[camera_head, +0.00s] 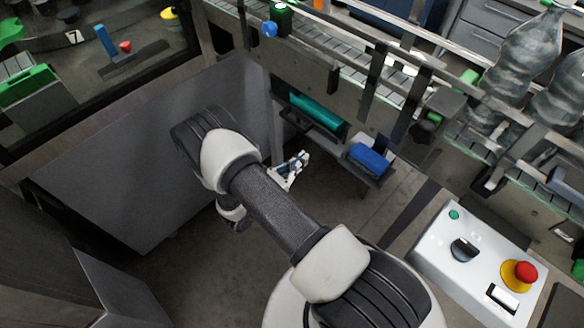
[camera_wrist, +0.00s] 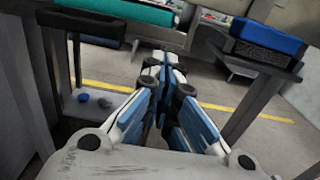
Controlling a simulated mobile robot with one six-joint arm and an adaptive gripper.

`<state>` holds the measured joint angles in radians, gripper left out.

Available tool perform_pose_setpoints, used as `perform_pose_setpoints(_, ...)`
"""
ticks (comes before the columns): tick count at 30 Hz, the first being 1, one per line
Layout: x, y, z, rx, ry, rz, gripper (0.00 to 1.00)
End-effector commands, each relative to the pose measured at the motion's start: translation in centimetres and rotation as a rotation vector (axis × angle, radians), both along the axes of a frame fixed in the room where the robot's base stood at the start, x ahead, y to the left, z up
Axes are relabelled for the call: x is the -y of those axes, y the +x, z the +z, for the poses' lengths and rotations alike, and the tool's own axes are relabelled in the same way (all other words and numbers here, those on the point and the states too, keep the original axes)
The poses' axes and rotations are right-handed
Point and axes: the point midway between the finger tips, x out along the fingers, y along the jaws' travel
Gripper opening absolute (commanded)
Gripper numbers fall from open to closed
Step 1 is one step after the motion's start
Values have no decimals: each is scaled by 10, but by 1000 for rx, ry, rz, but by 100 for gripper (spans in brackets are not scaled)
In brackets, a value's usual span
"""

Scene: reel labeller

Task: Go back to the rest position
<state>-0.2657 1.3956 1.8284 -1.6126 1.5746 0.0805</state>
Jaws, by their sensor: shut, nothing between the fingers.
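My gripper (camera_wrist: 160,68) is shut with nothing between its fingers, as the wrist view shows from behind. In the head view my gripper (camera_head: 297,163) shows small and partly hidden beyond my arm. It is in the free space in front of a low shelf under the conveyor. A teal roll (camera_head: 318,115) lies on the left part of that shelf and a blue block (camera_head: 370,158) on the right part. In the wrist view the teal roll (camera_wrist: 115,12) is at upper left and the blue block (camera_wrist: 268,36) at upper right, both apart from the fingers.
The conveyor (camera_head: 345,75) runs above the shelf, with dark posts and a rail. A grey cabinet panel (camera_head: 120,160) stands left of my arm. A white control box (camera_head: 480,265) with a red button is at lower right. Clear plastic bottles (camera_head: 525,55) stand at upper right.

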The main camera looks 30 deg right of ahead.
Motion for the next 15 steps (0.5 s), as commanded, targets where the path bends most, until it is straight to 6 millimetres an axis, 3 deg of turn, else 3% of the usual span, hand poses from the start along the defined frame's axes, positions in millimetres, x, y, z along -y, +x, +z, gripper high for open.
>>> perform_pose_setpoints(6, -30, -9, 0, -1, 0, 2, 0)
perform_pose_setpoints(15, -36, -12, -1, -1, 0, 0, 0)
